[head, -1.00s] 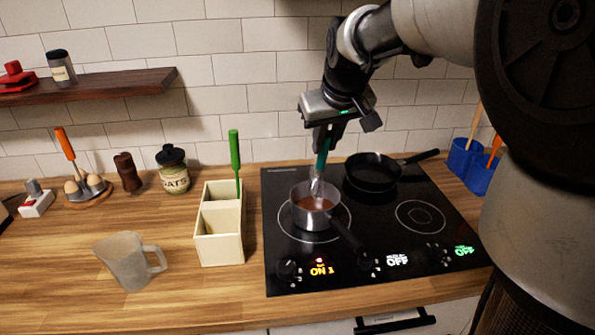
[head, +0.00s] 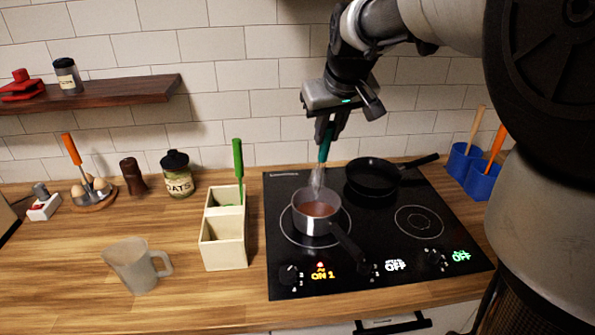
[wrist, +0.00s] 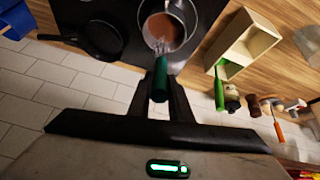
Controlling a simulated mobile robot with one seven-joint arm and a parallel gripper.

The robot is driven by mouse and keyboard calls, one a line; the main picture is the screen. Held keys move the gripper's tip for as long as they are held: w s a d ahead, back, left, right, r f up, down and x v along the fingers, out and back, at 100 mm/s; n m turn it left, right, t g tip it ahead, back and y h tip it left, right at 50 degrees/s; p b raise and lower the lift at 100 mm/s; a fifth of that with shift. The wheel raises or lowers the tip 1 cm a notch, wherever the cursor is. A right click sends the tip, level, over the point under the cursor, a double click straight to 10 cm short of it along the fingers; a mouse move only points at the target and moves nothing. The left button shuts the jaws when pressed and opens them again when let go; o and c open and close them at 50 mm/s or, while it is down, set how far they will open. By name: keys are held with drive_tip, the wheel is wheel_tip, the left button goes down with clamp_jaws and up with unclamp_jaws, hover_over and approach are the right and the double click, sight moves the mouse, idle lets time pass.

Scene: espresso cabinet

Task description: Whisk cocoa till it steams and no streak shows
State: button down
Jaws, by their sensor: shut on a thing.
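The saucepan (head: 316,226) stands on the front left ring of the black hob, and its handle points to the front right. Brown cocoa (head: 318,209) lies in it; I see no clear steam, and streaks are too small to tell. My gripper (head: 325,138) is above the pan, shut on the teal handle of the whisk (head: 324,150). The whisk's wire end reaches down at the pan's back edge. In the wrist view the wires (wrist: 160,46) overlap the cocoa's near edge; how deep they sit is unclear. The hob's left display (head: 322,272) reads ON 1.
A black frying pan (head: 374,176) stands on the back of the hob. A cream divided holder (head: 222,246) with a green-handled tool is left of the hob. A translucent jug (head: 131,268) stands further left. Blue pots (head: 482,181) stand at the right.

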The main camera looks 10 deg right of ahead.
wheel_tip(320, 180, up, 5)
drive_tip(key=p, duration=0.4)
idle(0.6)
